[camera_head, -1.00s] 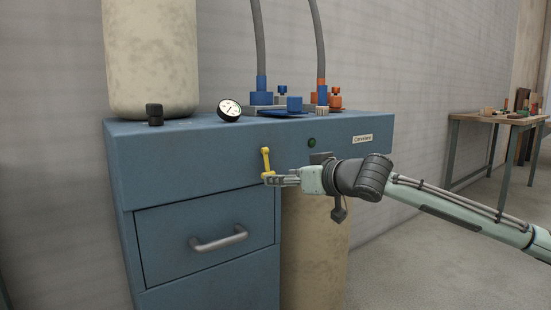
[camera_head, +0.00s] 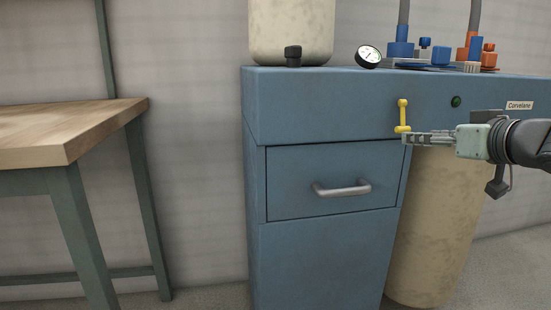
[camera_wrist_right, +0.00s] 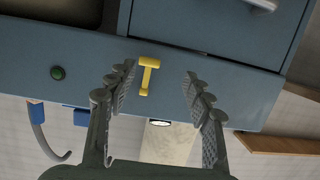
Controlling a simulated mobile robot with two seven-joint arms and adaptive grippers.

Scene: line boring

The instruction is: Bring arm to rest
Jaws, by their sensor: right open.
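My right gripper (camera_head: 428,138) comes in from the right in the head view, in front of the blue cabinet (camera_head: 330,103). Its fingertips are close to a yellow lever (camera_head: 402,116) on the cabinet front. In the right wrist view the gripper (camera_wrist_right: 158,90) is open, and the yellow lever (camera_wrist_right: 148,74) stands between and beyond its spread fingers. Nothing is held between the fingers. I cannot tell whether any finger touches the lever. My left gripper is not in view.
A drawer with a metal handle (camera_head: 342,188) is shut below the lever. A green button (camera_head: 456,101), a gauge (camera_head: 368,57) and blue and orange fittings (camera_head: 478,52) are on the cabinet. A wooden table (camera_head: 70,130) stands left, with clear wall between.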

